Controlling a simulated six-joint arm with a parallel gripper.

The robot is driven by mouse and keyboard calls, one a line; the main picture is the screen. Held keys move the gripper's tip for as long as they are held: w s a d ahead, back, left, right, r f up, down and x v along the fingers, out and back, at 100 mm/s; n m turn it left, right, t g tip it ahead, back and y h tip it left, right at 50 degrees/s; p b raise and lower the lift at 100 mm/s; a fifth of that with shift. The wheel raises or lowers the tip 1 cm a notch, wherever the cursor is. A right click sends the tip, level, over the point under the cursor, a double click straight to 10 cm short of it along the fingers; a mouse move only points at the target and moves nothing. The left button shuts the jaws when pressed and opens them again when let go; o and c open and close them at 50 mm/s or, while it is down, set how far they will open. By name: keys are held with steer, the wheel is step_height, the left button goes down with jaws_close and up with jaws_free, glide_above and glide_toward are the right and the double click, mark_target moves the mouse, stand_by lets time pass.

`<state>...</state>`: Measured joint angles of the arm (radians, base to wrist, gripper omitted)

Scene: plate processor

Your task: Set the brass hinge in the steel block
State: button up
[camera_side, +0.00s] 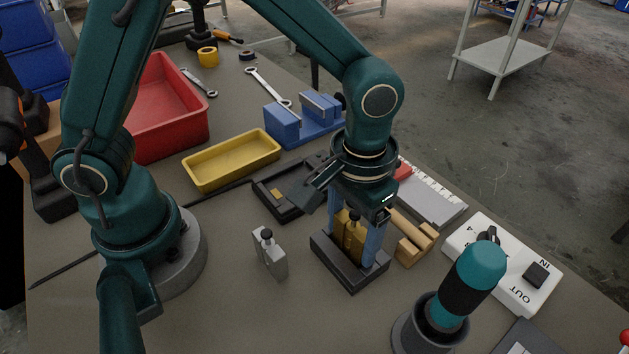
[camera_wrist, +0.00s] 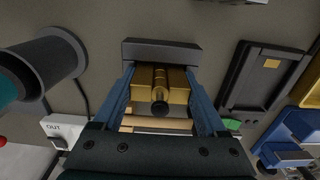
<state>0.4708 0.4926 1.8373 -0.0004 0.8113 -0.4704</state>
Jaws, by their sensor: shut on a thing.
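The brass hinge (camera_side: 350,233), a gold block with a dark knob on top, is upright between the two blue fingers of my gripper (camera_side: 350,250). The fingers are shut on its sides. It also shows in the wrist view (camera_wrist: 178,86) with its round dark knob facing the camera. The dark steel block (camera_side: 347,279) sits on the bench directly under the hinge and fingertips. Its edge shows beyond the hinge in the wrist view (camera_wrist: 162,51). The hinge's lower end is at the block's top; the fingers and block hide how deep it sits.
A grey block with a black knob (camera_side: 270,259) stands left of the steel block. Wooden pieces (camera_side: 411,246) lie close on its right. A dark tray (camera_side: 275,203) is behind, a teal-handled tool (camera_side: 474,270) stands in front right, and a white control box (camera_side: 533,285) is right.

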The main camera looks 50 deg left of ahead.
mark_target(354, 213)
steer(key=shift+f, duration=0.1)
steer(key=o, duration=1.6)
steer(key=shift+c, duration=0.2)
steer(key=shift+r, duration=4.05)
